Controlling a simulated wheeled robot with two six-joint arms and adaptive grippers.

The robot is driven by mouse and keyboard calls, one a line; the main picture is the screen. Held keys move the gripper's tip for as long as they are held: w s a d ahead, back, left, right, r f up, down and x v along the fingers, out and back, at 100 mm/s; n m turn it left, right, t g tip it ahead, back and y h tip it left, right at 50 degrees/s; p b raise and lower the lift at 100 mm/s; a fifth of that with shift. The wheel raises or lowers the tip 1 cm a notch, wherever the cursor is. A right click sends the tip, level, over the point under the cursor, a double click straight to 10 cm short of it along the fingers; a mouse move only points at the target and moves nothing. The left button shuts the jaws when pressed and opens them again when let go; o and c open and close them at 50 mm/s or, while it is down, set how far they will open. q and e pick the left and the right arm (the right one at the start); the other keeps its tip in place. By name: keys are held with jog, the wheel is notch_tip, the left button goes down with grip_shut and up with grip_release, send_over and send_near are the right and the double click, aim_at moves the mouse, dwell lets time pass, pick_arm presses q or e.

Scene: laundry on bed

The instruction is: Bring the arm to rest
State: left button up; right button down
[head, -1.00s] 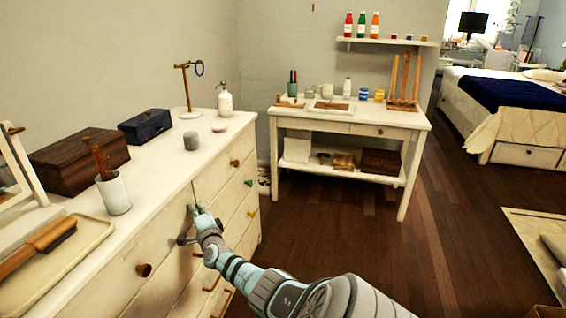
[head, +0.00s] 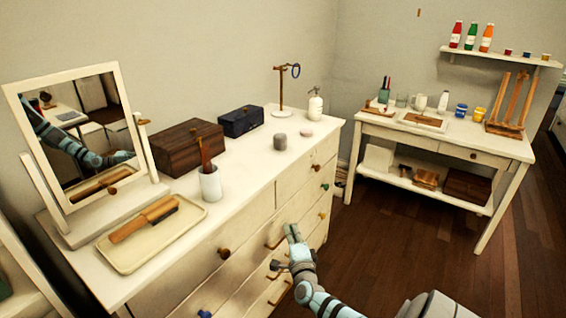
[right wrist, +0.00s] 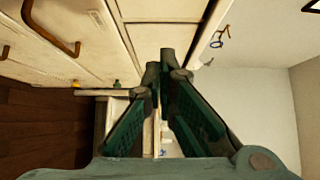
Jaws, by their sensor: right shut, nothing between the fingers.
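My right gripper (head: 292,232) is in front of the white dresser (head: 235,222), close to its drawer fronts. It holds nothing. In the right wrist view its fingertips (right wrist: 162,68) are together, with drawer fronts beyond them. I cannot tell whether the fingers touch the dresser. My right arm reaches in from the bottom right of the head view. My left gripper is not in view.
On the dresser stand a mirror (head: 82,125), a brush tray (head: 190,228), a wooden box (head: 186,148), a blue box (head: 241,121) and a white cup (head: 210,184). Drawer handles (head: 276,242) stick out near my gripper. Wooden floor (head: 400,230) is clear to the right.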

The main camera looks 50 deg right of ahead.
jog(key=shift+s+a+f, duration=0.1)
jog(key=shift+s, duration=0.2)
jog(key=s+a+f+n+g+y+p, duration=0.1)
jog(key=s+a+f+n+g+y, duration=0.15)
jog(key=s+a+f+n, duration=0.4)
jog(key=s+a+f+n+g+y+p, duration=0.1)
jog(key=s+a+f+n+g+y, duration=0.15)
jog(key=f+n, duration=0.55)
jog(key=s+a+f+n+g+y, duration=0.25)
jog(key=s+a+f+n, duration=0.3)
jog(key=f, duration=0.35)
jog(key=s+a+f+n+g+p, duration=0.1)
jog(key=s+a+f+n+g, duration=0.1)
jog(key=s, duration=0.7)
jog(key=s+a+f+n+g+y+p, duration=0.1)
jog(key=s+a+f+n+g, duration=0.1)
jog(key=s+a, duration=0.3)
jog(key=s+a+f+n+g+y+p, duration=0.1)
jog(key=s+a+f+g, duration=0.1)
jog(key=s, duration=1.1)
jog(key=shift+a+f+n+p, duration=0.35)
jog(key=shift+a+n+p, duration=0.05)
jog(key=shift+a, duration=0.45)
